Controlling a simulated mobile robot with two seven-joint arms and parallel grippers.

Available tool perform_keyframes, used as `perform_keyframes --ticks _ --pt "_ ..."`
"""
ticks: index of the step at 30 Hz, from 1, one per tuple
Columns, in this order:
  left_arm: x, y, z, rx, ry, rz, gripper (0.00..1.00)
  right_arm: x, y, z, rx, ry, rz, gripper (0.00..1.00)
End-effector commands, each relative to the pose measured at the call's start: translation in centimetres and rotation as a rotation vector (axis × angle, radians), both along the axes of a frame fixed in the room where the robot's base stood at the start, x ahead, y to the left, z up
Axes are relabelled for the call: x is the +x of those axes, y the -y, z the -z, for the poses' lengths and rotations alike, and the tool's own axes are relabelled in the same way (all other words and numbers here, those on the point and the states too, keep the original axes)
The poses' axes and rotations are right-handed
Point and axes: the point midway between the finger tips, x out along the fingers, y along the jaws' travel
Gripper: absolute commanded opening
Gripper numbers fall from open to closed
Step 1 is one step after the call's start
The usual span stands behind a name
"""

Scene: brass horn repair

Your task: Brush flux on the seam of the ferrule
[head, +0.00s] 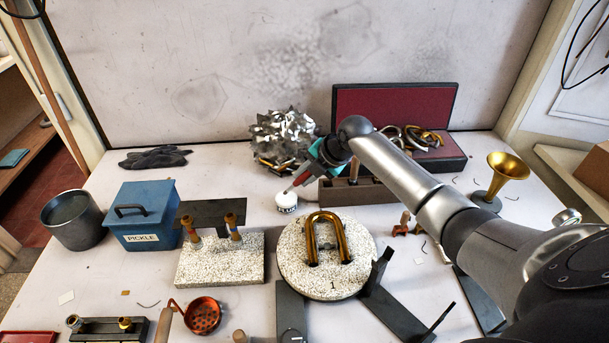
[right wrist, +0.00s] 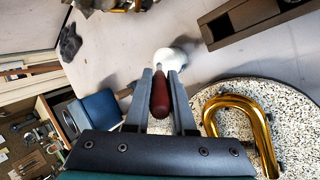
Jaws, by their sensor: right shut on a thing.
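My right gripper (head: 308,176) is shut on a brush with a dark red handle (right wrist: 159,97), its jaws on either side of the handle. The brush slants down to the left, its lower end at or in the mouth of the white flux jar (head: 286,203); the bristles are hidden. The jar also shows in the right wrist view (right wrist: 170,60). A brass U-shaped tube (head: 313,236) stands on the round speckled turntable (head: 293,277). Two small brass-coloured pieces stand on a rectangular speckled block (head: 210,270); I cannot tell which piece is the ferrule. My left gripper is not in view.
A blue pickle box (head: 141,222) and grey bucket (head: 73,221) stand left. A long brown holder (head: 368,190) and open red-lined case (head: 395,106) are behind. A brass bell (head: 506,172) stands right. A copper strainer (head: 202,315) lies in front.

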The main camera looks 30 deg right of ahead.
Motion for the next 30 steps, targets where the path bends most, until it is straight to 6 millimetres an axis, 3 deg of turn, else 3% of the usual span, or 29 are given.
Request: perform_keyframes --ticks 30 --pt "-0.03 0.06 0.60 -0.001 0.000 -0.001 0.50 0.02 0.02 0.73 0.000 0.000 0.000 0.00"
